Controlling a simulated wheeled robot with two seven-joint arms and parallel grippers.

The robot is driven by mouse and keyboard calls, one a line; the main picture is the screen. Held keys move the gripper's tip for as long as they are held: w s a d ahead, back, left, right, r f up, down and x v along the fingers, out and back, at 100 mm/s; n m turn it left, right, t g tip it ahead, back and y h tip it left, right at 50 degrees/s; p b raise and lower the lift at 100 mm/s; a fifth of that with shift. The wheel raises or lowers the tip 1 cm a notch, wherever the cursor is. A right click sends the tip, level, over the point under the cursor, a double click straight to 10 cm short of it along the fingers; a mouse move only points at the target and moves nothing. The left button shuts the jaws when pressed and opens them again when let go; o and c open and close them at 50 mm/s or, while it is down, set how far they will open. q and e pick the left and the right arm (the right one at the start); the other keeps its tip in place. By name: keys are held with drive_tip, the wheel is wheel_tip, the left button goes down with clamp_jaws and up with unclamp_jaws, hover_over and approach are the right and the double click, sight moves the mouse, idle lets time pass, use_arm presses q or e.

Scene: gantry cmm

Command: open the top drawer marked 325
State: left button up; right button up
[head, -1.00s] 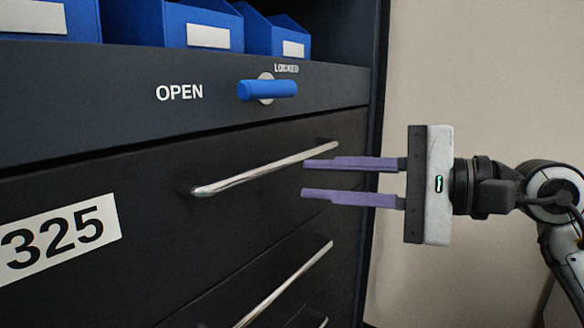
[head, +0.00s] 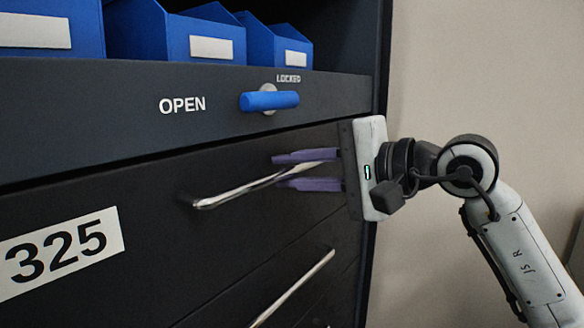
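The top drawer (head: 150,190) is dark, bears a white label reading 325 (head: 62,252), and looks shut. Its silver bar handle (head: 232,190) runs across the drawer front. My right gripper (head: 275,171) is at the right part of this handle, with one purple finger above the bar and one below. The fingers are apart, with a gap around the bar; whether either touches it I cannot tell. My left gripper is not in view.
A blue lever (head: 270,101) lies level on the panel above, right of the word OPEN and below the word LOCKED. Blue bins (head: 205,38) stand on the shelf above. A lower drawer handle (head: 292,288) sits below my gripper. A plain wall (head: 480,70) is at the right.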

clamp_jaws()
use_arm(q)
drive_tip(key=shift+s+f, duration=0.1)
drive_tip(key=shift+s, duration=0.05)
